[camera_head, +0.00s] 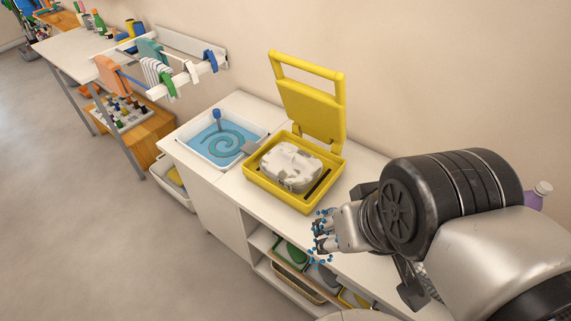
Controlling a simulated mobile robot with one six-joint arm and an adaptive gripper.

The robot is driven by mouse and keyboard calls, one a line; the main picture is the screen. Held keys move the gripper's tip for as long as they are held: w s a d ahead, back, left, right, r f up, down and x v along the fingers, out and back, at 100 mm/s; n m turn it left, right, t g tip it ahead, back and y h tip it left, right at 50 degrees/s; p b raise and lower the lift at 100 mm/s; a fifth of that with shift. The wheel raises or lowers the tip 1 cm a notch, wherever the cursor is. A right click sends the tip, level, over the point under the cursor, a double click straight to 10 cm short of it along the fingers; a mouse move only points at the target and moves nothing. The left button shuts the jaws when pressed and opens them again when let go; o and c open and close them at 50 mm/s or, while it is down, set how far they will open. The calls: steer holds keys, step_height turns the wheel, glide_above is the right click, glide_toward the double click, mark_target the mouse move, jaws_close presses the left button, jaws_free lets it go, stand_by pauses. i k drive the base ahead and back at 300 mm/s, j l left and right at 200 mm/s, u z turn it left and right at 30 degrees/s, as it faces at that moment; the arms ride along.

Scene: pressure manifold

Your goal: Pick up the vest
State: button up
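A pale grey-and-white mottled, bulky piece (290,166) lies in the open yellow case (276,198). It may be the folded vest, but I cannot tell for certain. Several small cloth pieces hang on the wall rack (193,47), including an orange one (112,76) and a striped one (155,74); none is clearly a vest. My gripper (322,233) is in front of and to the right of the yellow case, above the counter's front edge and apart from the mottled piece. Small blue dots show around its fingers. Its finger opening is too small to judge.
The yellow lid (310,103) stands upright behind the case. Open shelves with bins (290,252) are below. A purple bottle (538,195) stands behind my arm.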

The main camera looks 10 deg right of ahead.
mark_target(290, 166)
steer(key=i+j+z, duration=0.1)
steer(key=j, duration=0.25)
steer(key=i+j, duration=0.2)
steer(key=j, duration=0.15)
steer(key=i+j+z, duration=0.15)
steer(key=j, duration=0.2)
steer(key=i+j+z, duration=0.1)
steer(key=j, duration=0.25)
steer(key=i+j, duration=0.15)
steer(key=j, duration=0.25)
steer(key=i+j+z, duration=0.15)
steer(key=j, duration=0.2)
steer(key=k, duration=0.05)
